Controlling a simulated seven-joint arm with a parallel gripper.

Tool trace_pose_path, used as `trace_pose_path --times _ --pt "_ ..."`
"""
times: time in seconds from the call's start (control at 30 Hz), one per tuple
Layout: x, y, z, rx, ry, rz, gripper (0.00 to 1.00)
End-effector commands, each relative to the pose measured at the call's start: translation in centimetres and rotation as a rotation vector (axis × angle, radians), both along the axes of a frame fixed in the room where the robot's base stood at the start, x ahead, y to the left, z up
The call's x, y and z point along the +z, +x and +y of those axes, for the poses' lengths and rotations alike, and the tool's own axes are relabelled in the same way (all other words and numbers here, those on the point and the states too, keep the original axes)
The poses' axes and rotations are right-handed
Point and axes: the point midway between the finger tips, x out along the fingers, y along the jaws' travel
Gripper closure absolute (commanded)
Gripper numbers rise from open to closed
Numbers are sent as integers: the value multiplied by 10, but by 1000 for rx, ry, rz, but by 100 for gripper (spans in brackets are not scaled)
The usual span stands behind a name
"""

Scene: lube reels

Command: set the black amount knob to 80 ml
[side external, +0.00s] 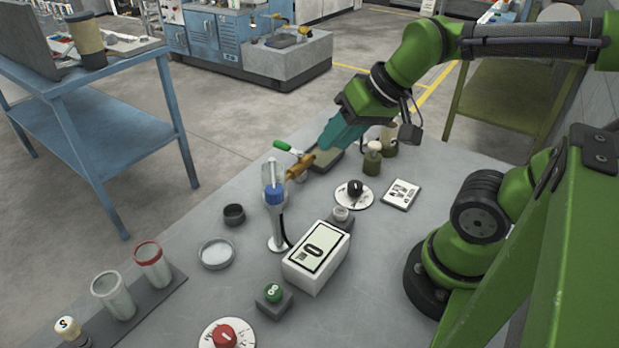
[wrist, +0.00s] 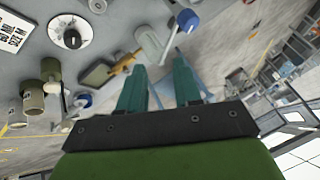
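The black amount knob (side external: 355,187) sits on a round white dial (side external: 343,199) on the grey table, right of centre in the side view. Its pointer and marks are too small to read. In the wrist view the black knob (wrist: 72,38) is at the upper left, clear of my fingers. My gripper (side external: 325,147) is up and to the left of the knob in the side view, by the brass tap (side external: 300,167). In the wrist view the teal fingers of my gripper (wrist: 159,60) stand apart with nothing held between them.
A white box (side external: 316,258) with a display reading 0 stands in front of the dial. A red knob (side external: 224,335) is at the front.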

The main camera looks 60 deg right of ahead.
Motion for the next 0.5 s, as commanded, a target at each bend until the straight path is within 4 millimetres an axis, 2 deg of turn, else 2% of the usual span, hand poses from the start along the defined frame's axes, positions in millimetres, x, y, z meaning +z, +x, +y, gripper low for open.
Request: trace_pose_path --times 0.03,0.2,0.4,0.5 --pt "-7 7 -11 -38 8 55 59" --pt "-33 27 -63 -287 57 290 35" --pt "-57 31 -125 -656 85 530 35" --pt "-56 28 -143 -815 91 586 35"
